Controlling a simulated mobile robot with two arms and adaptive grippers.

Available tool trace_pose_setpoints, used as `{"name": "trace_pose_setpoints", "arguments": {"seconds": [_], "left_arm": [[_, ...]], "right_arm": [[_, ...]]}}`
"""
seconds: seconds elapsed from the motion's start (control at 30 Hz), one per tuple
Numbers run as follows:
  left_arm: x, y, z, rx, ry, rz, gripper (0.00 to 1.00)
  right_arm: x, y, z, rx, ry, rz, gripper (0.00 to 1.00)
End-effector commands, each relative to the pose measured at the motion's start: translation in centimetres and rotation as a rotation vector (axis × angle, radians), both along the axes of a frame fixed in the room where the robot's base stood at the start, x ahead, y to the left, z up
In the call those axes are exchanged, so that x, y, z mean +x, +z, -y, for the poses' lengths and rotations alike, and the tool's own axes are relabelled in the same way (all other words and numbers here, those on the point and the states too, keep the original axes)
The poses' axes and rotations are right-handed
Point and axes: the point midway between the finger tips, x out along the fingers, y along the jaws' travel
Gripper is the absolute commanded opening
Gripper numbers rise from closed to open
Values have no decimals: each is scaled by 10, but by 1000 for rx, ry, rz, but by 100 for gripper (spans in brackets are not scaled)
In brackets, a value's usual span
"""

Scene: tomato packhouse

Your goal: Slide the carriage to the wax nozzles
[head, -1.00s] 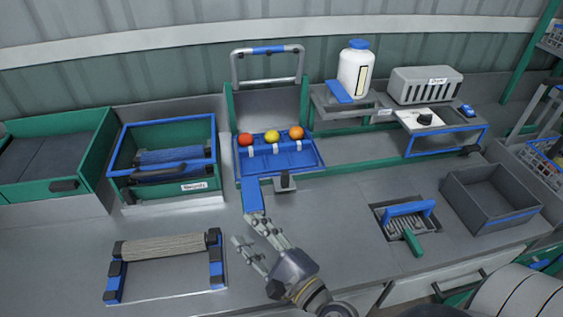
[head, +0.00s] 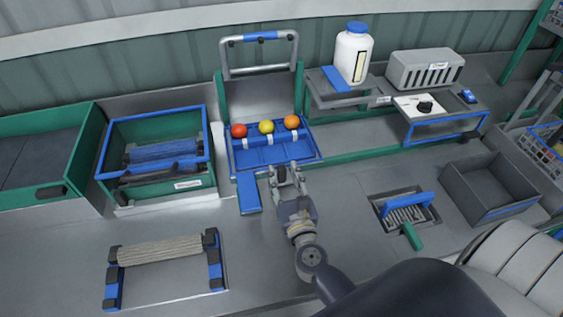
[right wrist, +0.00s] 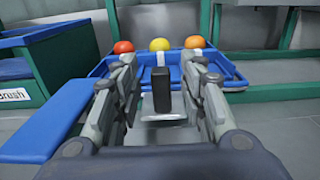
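The carriage is a blue tray (head: 262,160) on the green-railed track. It carries a red (head: 239,131), a yellow (head: 266,127) and an orange tomato (head: 291,122) in a row. A dark upright handle (right wrist: 162,90) stands at its front. My right gripper (head: 287,172) is at this handle, at the tray's front right. In the right wrist view its fingers (right wrist: 160,90) are open on either side of the handle, with gaps visible. A white bottle with a blue cap (head: 353,52) stands on a grey shelf right of the carriage; I cannot make out nozzles. My left gripper is not in view.
The green rail (head: 360,153) runs clear to the right, below the shelf and a box labelled Dryer (head: 432,70). A grey arch (head: 260,70) stands behind the carriage. A green brush bin (head: 157,188) is left; a roller frame (head: 215,262) lies in front.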

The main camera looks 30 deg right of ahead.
Motion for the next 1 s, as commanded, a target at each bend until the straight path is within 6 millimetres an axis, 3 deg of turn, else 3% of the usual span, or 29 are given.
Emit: {"name": "trace_pose_setpoints", "arguments": {"seconds": [0.2,0.57,0.6,0.77,1.0], "left_arm": [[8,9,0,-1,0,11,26],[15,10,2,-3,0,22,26],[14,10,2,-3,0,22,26],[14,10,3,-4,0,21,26],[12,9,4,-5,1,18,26]], "right_arm": [[25,1,7,-2,1,0,38],[31,0,8,-2,1,-1,38],[31,0,8,-2,1,-1,36],[31,0,8,-2,1,-1,0],[31,0,9,-2,1,-1,0]]}}
